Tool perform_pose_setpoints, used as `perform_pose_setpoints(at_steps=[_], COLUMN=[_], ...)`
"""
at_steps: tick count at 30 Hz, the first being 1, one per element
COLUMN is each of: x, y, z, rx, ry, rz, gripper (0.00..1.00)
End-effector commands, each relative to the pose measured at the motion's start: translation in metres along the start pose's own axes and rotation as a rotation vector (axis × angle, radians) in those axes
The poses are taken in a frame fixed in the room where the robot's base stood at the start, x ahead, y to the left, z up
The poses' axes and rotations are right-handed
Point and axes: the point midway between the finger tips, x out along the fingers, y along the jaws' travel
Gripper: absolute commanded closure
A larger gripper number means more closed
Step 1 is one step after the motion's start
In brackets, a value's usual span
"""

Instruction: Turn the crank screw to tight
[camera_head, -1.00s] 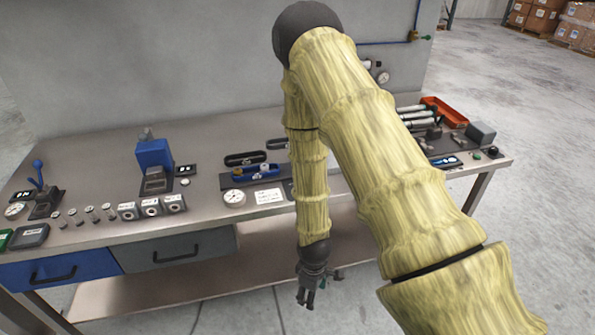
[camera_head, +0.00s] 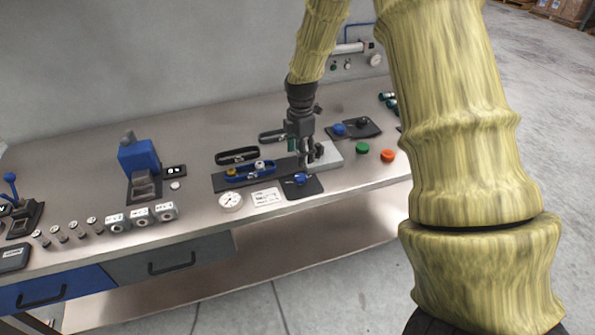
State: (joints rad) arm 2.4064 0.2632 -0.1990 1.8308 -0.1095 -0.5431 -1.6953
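My gripper (camera_head: 304,158) points down over the middle of the bench, and its dark fingers are small and partly merge with the dark parts behind them. I cannot tell whether they are open or shut, or whether they touch anything. Just below the fingertips, a small blue-knobbed part (camera_head: 301,178) sits on a black plate (camera_head: 310,189) near the front edge. A second blue knob (camera_head: 340,129) sits on another black plate behind and to the right. Which of these is the crank screw, and how tight it is, cannot be told from this view.
A blue tool (camera_head: 250,172) on a dark base and a round gauge (camera_head: 231,201) lie left of the gripper. A green button (camera_head: 362,148) and an orange button (camera_head: 388,155) are to the right. A blue press (camera_head: 139,158) stands further left. The wall is close behind.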

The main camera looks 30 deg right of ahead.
Motion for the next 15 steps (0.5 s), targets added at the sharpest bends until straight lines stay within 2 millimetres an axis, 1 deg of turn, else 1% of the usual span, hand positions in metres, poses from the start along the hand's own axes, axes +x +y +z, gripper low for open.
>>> perform_pose_setpoints(at_steps=[15], x=[0.058], y=[-0.001], z=[-0.001], rx=[0.001], ry=[0.000], rz=[-0.003], gripper=[0.41])
